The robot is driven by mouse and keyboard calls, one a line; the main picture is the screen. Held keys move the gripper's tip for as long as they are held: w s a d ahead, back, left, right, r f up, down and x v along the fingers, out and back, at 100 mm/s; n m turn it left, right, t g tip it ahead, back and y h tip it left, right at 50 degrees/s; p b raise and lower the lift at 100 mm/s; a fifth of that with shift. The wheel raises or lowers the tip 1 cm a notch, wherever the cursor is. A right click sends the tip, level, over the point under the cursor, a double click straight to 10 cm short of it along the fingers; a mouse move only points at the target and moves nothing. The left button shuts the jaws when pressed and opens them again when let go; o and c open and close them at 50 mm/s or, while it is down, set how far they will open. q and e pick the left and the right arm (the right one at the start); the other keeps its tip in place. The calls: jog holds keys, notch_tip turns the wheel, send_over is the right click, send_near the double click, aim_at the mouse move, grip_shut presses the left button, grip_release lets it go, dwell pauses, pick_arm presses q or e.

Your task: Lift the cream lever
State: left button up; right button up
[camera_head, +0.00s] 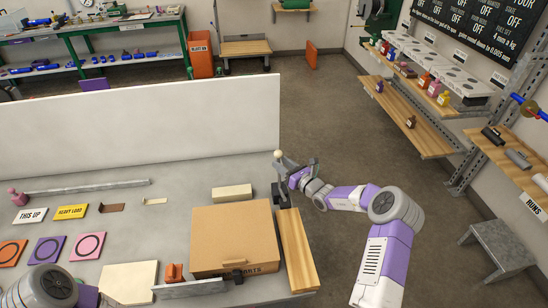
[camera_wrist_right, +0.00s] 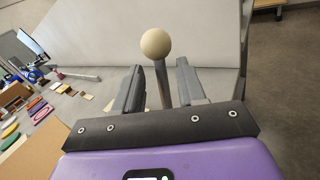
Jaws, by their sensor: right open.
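The cream lever has a round cream knob (camera_head: 278,153) on a thin grey rod, standing up from a dark base (camera_head: 280,192) at the right edge of the grey table (camera_head: 170,180). In the right wrist view the knob (camera_wrist_right: 156,44) and rod stand between my right gripper's fingers (camera_wrist_right: 162,75). The knob shows above the fingertips. My right gripper (camera_head: 293,164) is open around the lever in the head view, and clear gaps show beside the rod. Part of my left arm shows at the lower left; its gripper is out of view.
A cardboard box (camera_head: 235,225) and a wooden board (camera_head: 298,250) are near the lever. A cream block (camera_head: 232,192) lies behind the box. A white panel (camera_head: 150,125) stands along the table's back. Coloured tiles lie at the left. Open floor is to the right.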

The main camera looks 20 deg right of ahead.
jog(key=shift+x, duration=2.15)
jog(key=shift+f, duration=0.1)
grip_shut()
